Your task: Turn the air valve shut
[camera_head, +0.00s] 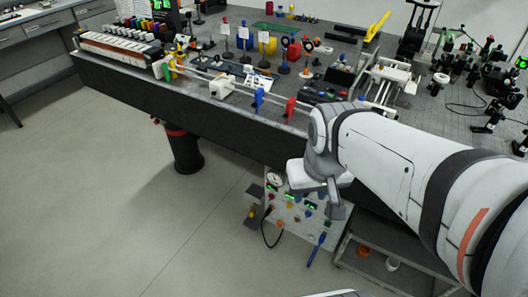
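A pale panel (287,213) under the bench carries a round gauge (274,179), green displays and several small coloured knobs. A blue lever-like handle (316,249) sticks out at the panel's lower right, slanting down to the left. It may be the air valve, but I cannot tell for certain. My arm comes in from the right, and my gripper (335,202) points down in front of the panel's right part, above the blue handle and apart from it in the picture. The gripper is small and partly hidden, so its opening does not show. It hides part of the panel.
The dark bench (215,112) above is crowded with optics, posts and coloured parts. A black cylinder-like leg (184,150) stands at left. A black cable (266,232) loops in front of the panel. A low shelf (385,265) stands at right. The floor at left is clear.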

